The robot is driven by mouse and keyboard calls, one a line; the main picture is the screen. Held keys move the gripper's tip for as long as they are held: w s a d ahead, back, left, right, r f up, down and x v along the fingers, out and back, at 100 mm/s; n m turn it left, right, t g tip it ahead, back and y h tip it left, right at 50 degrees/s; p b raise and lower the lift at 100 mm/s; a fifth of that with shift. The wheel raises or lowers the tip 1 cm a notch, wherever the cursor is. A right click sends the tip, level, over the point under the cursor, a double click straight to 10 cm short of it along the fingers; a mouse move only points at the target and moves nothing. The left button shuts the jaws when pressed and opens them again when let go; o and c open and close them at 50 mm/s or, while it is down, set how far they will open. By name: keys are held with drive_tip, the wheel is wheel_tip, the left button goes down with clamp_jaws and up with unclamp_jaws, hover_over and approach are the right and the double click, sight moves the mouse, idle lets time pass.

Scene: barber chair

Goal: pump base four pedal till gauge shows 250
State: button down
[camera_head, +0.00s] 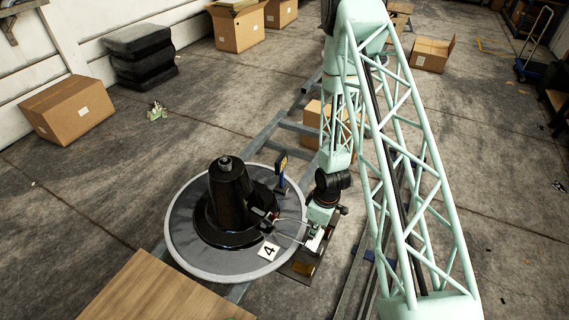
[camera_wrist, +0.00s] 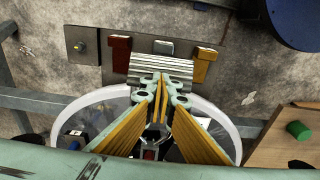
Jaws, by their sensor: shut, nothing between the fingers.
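The base marked 4 is a round grey disc (camera_head: 190,245) with a black cone-shaped column (camera_head: 230,190) and a white number 4 card (camera_head: 268,251). A small dark gauge-like piece on a blue stand (camera_head: 281,172) is at the disc's far right edge; I cannot read it. My gripper (camera_wrist: 160,84) is shut and empty, its fingertips close to a ribbed silver pedal (camera_wrist: 162,68) at the disc's rim. I cannot tell whether they touch. In the head view my gripper (camera_head: 316,238) is low at the disc's right side, and the pedal is mostly hidden.
A dark plate (camera_wrist: 100,50) by the pedal carries a red piece (camera_wrist: 120,50) and a yellow piece (camera_wrist: 204,60). A wooden board (camera_head: 160,290) is at front left. Cardboard boxes (camera_head: 68,108) and black stacked cushions (camera_head: 140,55) stand farther back.

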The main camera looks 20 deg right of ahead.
wheel_tip(320, 180, up, 14)
drive_tip(key=w+a+p, duration=0.1)
drive_tip(key=p, duration=0.7)
drive_tip(key=shift+w+a, duration=0.15)
drive_tip(key=shift+a, duration=0.1)
drive_tip(key=shift+r, duration=0.15)
idle(0.9)
drive_tip(key=shift+w+a+r+p, duration=0.25)
drive_tip(key=shift+a+r+p, duration=0.05)
drive_tip(key=shift+r+p, duration=0.65)
drive_tip(key=shift+w+a+r+p, duration=0.25)
drive_tip(key=shift+w+r+p, duration=0.05)
drive_tip(key=shift+r+p, duration=0.65)
drive_tip(key=shift+w+a+r+p, duration=0.25)
drive_tip(key=shift+a+r+p, duration=0.05)
drive_tip(key=shift+r+p, duration=0.6)
drive_tip(key=shift+f, duration=0.1)
